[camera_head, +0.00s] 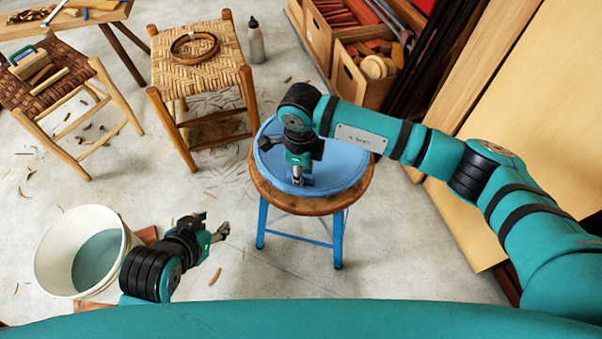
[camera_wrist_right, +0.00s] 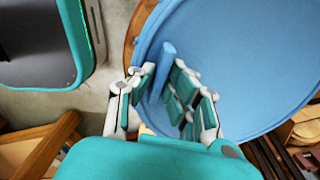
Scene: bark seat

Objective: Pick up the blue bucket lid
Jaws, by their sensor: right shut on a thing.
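The blue bucket lid (camera_head: 340,165) is a wide round disc lying on a round wooden stool (camera_head: 318,205) with blue legs. In the right wrist view the lid (camera_wrist_right: 240,60) fills the upper right, with a raised blue bar (camera_wrist_right: 163,70) on it. My right gripper (camera_head: 298,178) is over the left part of the lid; its fingers (camera_wrist_right: 165,95) are shut on that bar. My arm hides part of the lid in the head view. My left gripper (camera_head: 217,248) is low at the left, beside the white bucket, fingers apart and empty.
A white bucket (camera_head: 50,250) with bluish contents stands at the lower left. Two woven stools (camera_head: 205,62) (camera_head: 65,85) stand behind, with a grey bottle (camera_head: 256,42) near one. Wooden crates (camera_head: 345,75) and leaning boards (camera_head: 540,110) line the right. Shavings litter the floor.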

